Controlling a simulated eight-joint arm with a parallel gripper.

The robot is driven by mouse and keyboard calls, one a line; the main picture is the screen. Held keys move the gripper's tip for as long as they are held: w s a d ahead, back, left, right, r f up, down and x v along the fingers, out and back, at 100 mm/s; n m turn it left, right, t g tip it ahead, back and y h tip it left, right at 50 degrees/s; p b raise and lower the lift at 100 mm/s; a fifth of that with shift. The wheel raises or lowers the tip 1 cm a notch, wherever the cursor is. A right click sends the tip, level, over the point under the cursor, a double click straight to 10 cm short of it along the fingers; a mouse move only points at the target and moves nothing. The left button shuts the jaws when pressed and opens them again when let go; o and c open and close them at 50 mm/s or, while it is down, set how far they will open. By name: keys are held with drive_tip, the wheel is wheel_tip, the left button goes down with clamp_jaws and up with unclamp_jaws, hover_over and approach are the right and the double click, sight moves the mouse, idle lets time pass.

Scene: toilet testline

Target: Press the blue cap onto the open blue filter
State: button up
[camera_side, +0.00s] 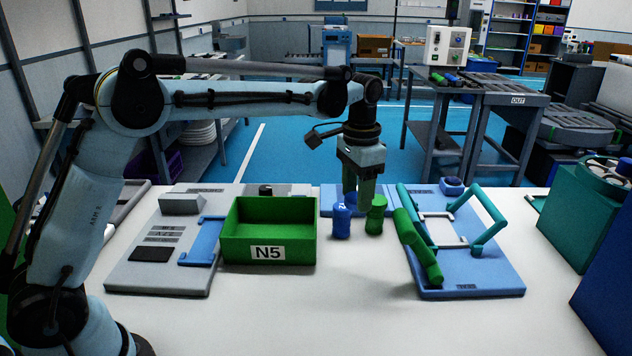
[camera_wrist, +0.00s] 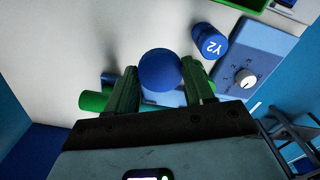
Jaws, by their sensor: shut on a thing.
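My gripper (camera_side: 362,195) points straight down over the middle of the table, just behind the standing filters. In the wrist view its green fingers (camera_wrist: 162,90) are shut on a round blue piece, seen end-on, probably the blue cap (camera_wrist: 159,68). A blue cylinder labelled Y2 (camera_wrist: 210,42) shows near the held piece in the wrist view. Whether the blue filter's top is open is unclear.
A green filter (camera_side: 376,218) stands close right of the blue one. A green bin marked N5 (camera_side: 267,253) is to the left. A blue fixture (camera_side: 475,285) with teal handles stands at right; a grey panel (camera_side: 150,278) lies far left. The front table is clear.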

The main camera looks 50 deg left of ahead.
drive_tip(key=r+n, duration=0.1)
drive_tip(key=n, duration=0.1)
hover_over(342, 205)
drive_tip(key=shift+f, duration=3.1)
drive_tip(key=shift+f, duration=0.2)
drive_tip(key=o, duration=1.1)
drive_tip(key=shift+o, duration=0.4)
drive_tip(key=shift+o, duration=1.2)
